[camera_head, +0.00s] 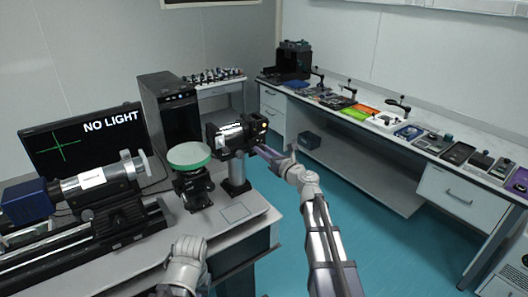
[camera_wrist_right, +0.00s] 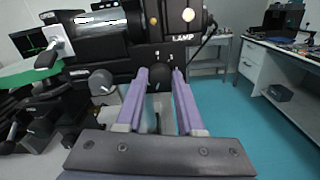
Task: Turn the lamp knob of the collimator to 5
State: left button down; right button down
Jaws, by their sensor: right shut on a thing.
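The collimator (camera_head: 229,131) is a black and silver tube on a post at the table's right end. Its housing also fills the top of the right wrist view (camera_wrist_right: 120,38), with a LAMP label and a lit lamp spot. The lamp knob (camera_wrist_right: 160,82) is a dark round knob under the housing, between my right fingertips. My right gripper (camera_head: 259,150) reaches the collimator's right end. Its purple fingers (camera_wrist_right: 160,74) are shut on the knob, which is partly hidden; its setting cannot be read.
A second grey knob (camera_wrist_right: 102,83) sits left of the fingers. A monitor (camera_head: 80,140) reads NO LIGHT with a green cross. A green-rimmed round disc (camera_head: 189,154) stands left of the collimator. A long side bench (camera_head: 425,182) holds several devices; blue floor between is clear.

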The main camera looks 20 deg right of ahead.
jog(key=shift+m, duration=2.2)
jog(key=c, duration=0.5)
grip_release()
jog(key=v, duration=0.8)
